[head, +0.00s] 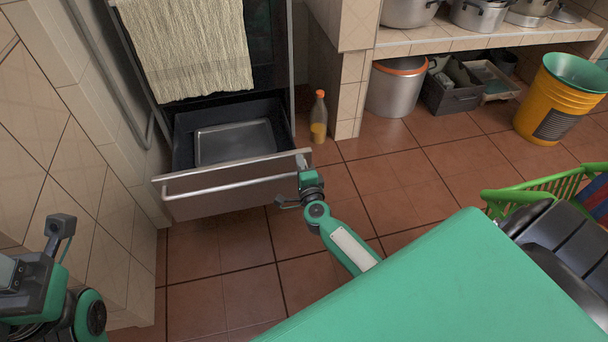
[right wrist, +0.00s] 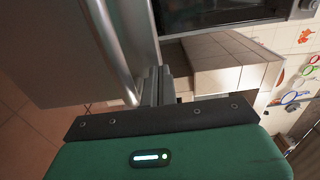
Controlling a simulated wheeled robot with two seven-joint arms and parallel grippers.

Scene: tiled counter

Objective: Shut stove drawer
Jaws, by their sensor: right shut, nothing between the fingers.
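The stove drawer (head: 235,183) is pulled open below the stove, with a long bar handle across its metal front. A flat metal tray (head: 234,142) lies inside it. My right gripper (head: 302,162) is shut and empty at the right end of the drawer front, close to its top edge; I cannot tell whether it touches. In the right wrist view the shut fingers (right wrist: 161,88) are beside the metal drawer front (right wrist: 75,45) and its handle. My left gripper (head: 60,226) is at the lower left, away from the drawer; its finger opening is not clear.
A beige towel (head: 188,50) hangs on the stove above the drawer. A bottle (head: 319,118) stands on the floor right of the drawer. A tiled wall (head: 75,170) is close on the left. A green basket (head: 540,190) is at the right. The floor before the drawer is clear.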

